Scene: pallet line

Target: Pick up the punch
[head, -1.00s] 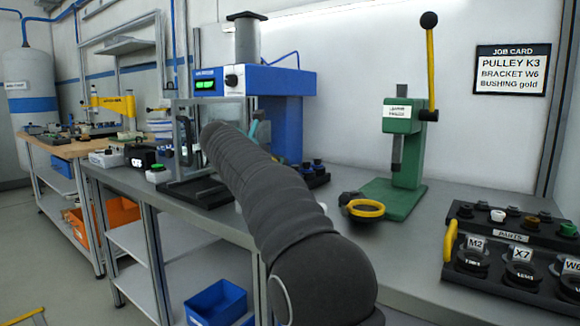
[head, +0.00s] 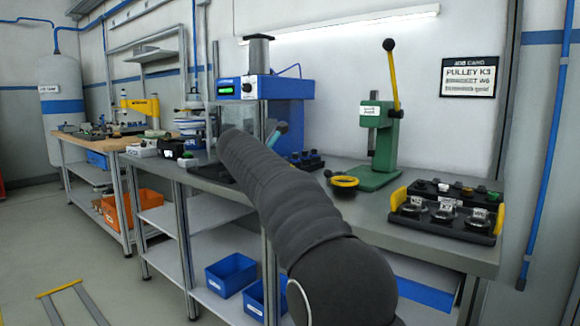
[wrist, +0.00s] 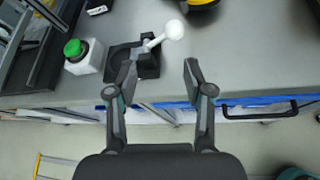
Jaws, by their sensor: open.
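I cannot make out the punch with certainty in either view. A slim teal piece (head: 276,135) leans beside the blue press, partly behind my arm; I cannot tell what it is. In the wrist view my gripper (wrist: 160,72) is open and empty, with its fingers pointing at the bench's front edge area. A black lever device (wrist: 147,62) with a white ball knob lies at the left fingertip, which overlaps it in the picture; contact cannot be told. My gripper is hidden behind my arm in the head view.
A white box with a green button (wrist: 83,56) sits left of the lever device. Blue bins (head: 231,274) are below.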

